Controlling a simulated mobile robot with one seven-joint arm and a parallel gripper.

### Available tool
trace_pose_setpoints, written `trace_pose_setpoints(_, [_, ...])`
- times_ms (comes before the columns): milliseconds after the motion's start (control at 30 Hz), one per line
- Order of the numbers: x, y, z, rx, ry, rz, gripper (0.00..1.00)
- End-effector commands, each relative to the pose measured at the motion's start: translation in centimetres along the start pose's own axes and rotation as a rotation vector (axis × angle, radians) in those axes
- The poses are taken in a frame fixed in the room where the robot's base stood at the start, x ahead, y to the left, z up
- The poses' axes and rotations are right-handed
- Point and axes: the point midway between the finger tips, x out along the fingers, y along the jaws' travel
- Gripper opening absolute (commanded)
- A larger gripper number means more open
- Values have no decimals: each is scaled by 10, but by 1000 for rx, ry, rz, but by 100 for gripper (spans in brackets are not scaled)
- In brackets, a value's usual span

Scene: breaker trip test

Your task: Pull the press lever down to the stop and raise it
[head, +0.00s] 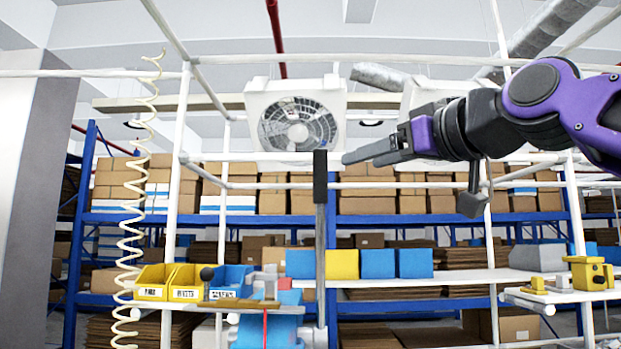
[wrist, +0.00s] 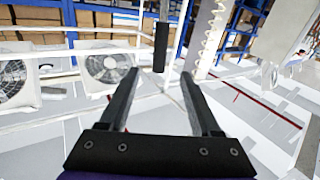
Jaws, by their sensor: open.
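The press lever stands upright in the head view, a grey rod with a black grip (head: 320,176) at its top. Its lower end runs down beside a blue press body (head: 268,318). My gripper (head: 358,158) comes in from the right, with its fingertips just right of the black grip and apart from it. In the wrist view my gripper (wrist: 158,85) is open, with two dark fingers and nothing between them. The black grip (wrist: 161,46) shows beyond the fingertips, roughly in line with the gap.
White frame posts (head: 180,160) and rails surround the bench. Yellow bins (head: 172,283) and a blue bin (head: 230,280) sit left of the press. A yellow device (head: 588,273) stands on a shelf at right. A coiled hose (head: 130,215) hangs at left.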

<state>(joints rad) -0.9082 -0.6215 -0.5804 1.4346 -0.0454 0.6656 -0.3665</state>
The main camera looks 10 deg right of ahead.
Motion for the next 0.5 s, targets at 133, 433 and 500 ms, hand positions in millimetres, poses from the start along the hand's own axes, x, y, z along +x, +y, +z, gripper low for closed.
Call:
trace_pose_setpoints(133, [28,-2,-1,-1,-3,-3,64])
trace_pose_setpoints(433, [92,-2,-1,-1,-3,-4,64])
trace_pose_setpoints(500, [105,-2,-1,-2,-3,-3,64])
